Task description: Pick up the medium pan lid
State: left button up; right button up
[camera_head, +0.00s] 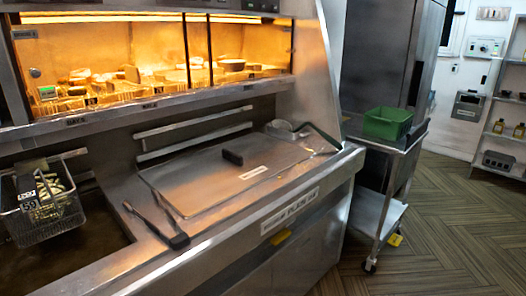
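A wide, flat steel lid (205,184) lies on the frying counter in the middle of the view. It has a short black handle (232,157) standing near its middle and a small white label near its front right. I cannot tell from this view whether it is the medium pan lid. Neither of my grippers shows in the view.
Dark tongs (157,226) lie along the lid's left side. A scoop (284,129) rests at its back right corner. A wire fry basket (44,211) stands at left. A green bin (387,123) sits on a steel cart.

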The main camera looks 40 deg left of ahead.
aim_at(193, 183)
jog(key=i+l+u, duration=0.1)
jog(key=i+u, duration=0.3)
jog(key=i, duration=0.2)
jog(key=i+l+u, duration=0.35)
jog(key=i, duration=0.25)
jog(key=i+l+u, duration=0.4)
jog(key=i+l, duration=0.05)
jog(key=i, duration=0.05)
